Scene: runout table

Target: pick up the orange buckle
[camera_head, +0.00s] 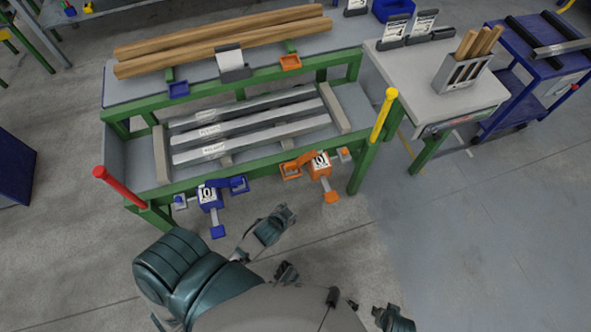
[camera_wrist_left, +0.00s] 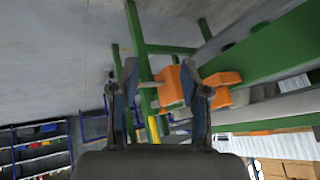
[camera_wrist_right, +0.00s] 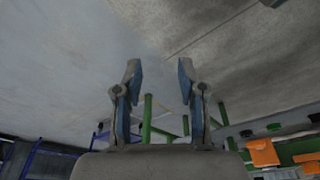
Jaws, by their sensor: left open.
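The orange buckle (camera_head: 317,172) is on the green front rail of the table, right of centre in the head view. It has a white marked face and an orange handle hanging below. In the left wrist view an orange block (camera_wrist_left: 171,88), apparently part of the buckle, shows between and beyond the fingertips. My left gripper (camera_head: 288,241) is open and empty, below and left of the buckle, apart from it. My right gripper (camera_head: 393,318) is at the bottom edge of the head view, partly cut off. In the right wrist view its fingers (camera_wrist_right: 160,80) are spread with nothing between.
A blue buckle (camera_head: 208,200) is on the same rail to the left. Metal bars (camera_head: 250,123) lie in the runout table. A red post (camera_head: 120,187) and a yellow post (camera_head: 383,115) stand at its front corners.

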